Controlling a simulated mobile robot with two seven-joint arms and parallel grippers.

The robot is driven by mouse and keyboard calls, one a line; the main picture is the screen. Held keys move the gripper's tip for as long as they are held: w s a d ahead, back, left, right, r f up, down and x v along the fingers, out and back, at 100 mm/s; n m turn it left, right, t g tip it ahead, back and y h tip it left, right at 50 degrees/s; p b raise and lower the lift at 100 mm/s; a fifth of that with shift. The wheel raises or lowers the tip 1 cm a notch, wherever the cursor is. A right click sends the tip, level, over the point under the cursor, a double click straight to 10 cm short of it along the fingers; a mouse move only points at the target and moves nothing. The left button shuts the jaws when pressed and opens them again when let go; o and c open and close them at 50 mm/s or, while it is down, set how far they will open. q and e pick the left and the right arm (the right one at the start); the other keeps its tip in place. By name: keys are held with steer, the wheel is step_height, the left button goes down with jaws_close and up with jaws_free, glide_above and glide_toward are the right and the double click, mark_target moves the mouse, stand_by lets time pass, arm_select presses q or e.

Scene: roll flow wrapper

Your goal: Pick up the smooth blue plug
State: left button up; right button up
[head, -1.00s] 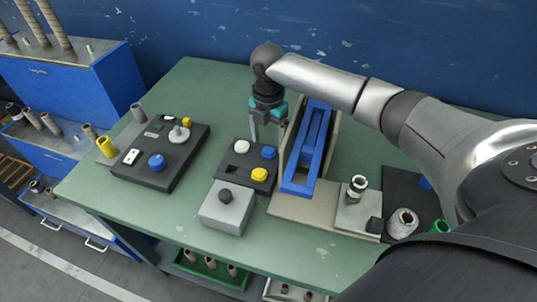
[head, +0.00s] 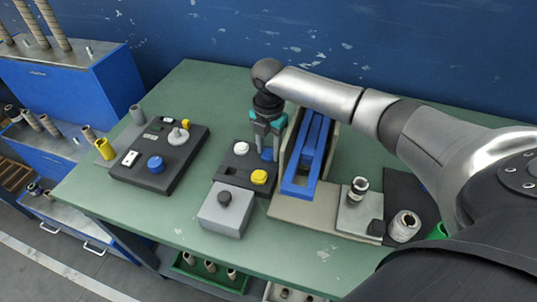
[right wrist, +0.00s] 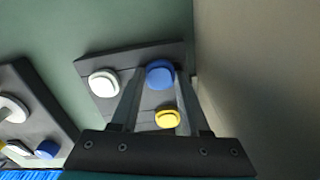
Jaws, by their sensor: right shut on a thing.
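The blue plug (right wrist: 160,72) sits on a dark board (head: 230,172) beside a white plug (head: 241,148) and a yellow plug (head: 259,176). It also shows in the head view (head: 267,155), partly hidden by a fingertip. My right gripper (head: 268,150) points down over it. In the right wrist view its two fingers (right wrist: 158,80) stand on either side of the blue plug and are shut on it. The plug still appears at the board; I cannot tell whether it is lifted. My left gripper is not in view.
A blue frame in a beige-walled holder (head: 290,187) stands close to the right of the board. A grey box with a dark knob (head: 222,214) is in front. Another dark board (head: 160,160) with a blue knob lies left. Green table surface (head: 200,90) is clear behind.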

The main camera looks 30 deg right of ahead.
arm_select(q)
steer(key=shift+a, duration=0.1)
arm_select(e)
jaws_close()
